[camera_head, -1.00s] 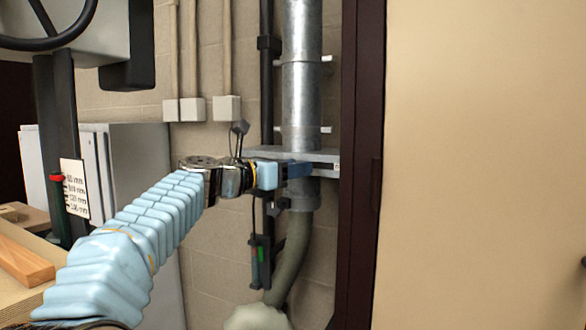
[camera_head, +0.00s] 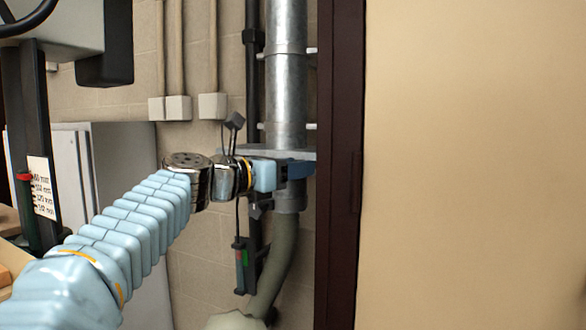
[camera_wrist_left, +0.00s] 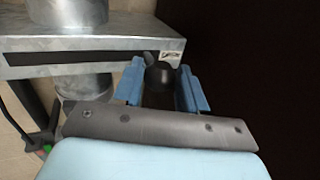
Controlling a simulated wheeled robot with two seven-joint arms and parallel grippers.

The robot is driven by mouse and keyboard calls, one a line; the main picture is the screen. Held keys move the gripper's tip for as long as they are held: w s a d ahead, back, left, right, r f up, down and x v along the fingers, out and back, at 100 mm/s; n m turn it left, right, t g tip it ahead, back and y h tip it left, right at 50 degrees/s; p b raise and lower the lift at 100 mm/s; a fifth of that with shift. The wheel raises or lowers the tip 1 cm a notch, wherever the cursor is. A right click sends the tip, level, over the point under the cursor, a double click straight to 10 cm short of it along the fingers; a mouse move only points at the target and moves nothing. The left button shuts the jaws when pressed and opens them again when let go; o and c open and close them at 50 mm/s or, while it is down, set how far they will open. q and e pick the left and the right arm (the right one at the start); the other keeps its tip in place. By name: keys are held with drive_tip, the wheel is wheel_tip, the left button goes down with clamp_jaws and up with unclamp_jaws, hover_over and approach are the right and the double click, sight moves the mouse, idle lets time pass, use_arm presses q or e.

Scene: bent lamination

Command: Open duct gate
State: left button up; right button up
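The duct gate (camera_head: 262,152) is a flat grey metal housing around the vertical duct pipe (camera_head: 287,95). In the left wrist view the gate (camera_wrist_left: 95,55) shows a long dark slot and a small label at its right end. A dark rounded piece, perhaps the gate's handle (camera_wrist_left: 158,74), shows between my left fingers. My left gripper (camera_head: 298,169) is at the gate, in front of the pipe. In the left wrist view its blue fingers (camera_wrist_left: 162,88) stand apart on either side of the dark piece; contact is unclear. My right gripper is out of view.
A dark door frame (camera_head: 338,200) stands close right of the gate, beside a broad beige panel (camera_head: 470,160). A flexible hose (camera_head: 275,262) hangs below the pipe. Grey cabinets and a machine stand at left.

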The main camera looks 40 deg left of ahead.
use_arm(q)
drive_tip(key=o, duration=0.3)
drive_tip(key=s, duration=0.4)
drive_tip(key=s+a+b, duration=0.1)
drive_tip(key=s, duration=0.4)
drive_tip(key=s+a, duration=0.1)
drive_tip(key=s, duration=0.3)
drive_tip(key=shift+s+a, duration=0.15)
drive_tip(key=shift+s, duration=0.15)
